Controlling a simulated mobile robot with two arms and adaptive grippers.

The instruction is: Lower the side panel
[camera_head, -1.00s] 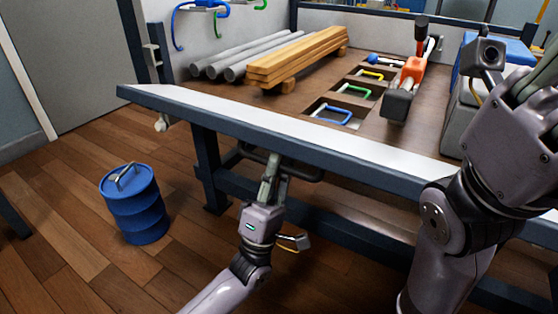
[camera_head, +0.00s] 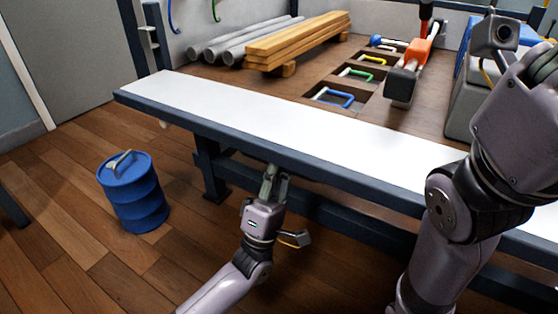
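The side panel (camera_head: 300,121) is a long board with a white inner face and a dark blue-grey frame, along the near side of the bed. It is tilted outward, with its white face showing broadly upward. My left gripper (camera_head: 274,174) is at the outer side of the panel, just under its near edge. Its fingertips are partly hidden by that edge, and what they hold cannot be seen. My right gripper (camera_head: 542,72) is at the upper right, above the panel's right part, cut off by the picture edge. Its fingers cannot be made out clearly.
Grey pipes (camera_head: 235,42) and wooden planks (camera_head: 300,42) lie on the brown bed (camera_head: 300,88). Coloured handles sit in recesses, including a blue handle (camera_head: 335,96). An orange-and-grey tool (camera_head: 405,75) lies beside them. A blue drum (camera_head: 134,194) stands on the floor at left.

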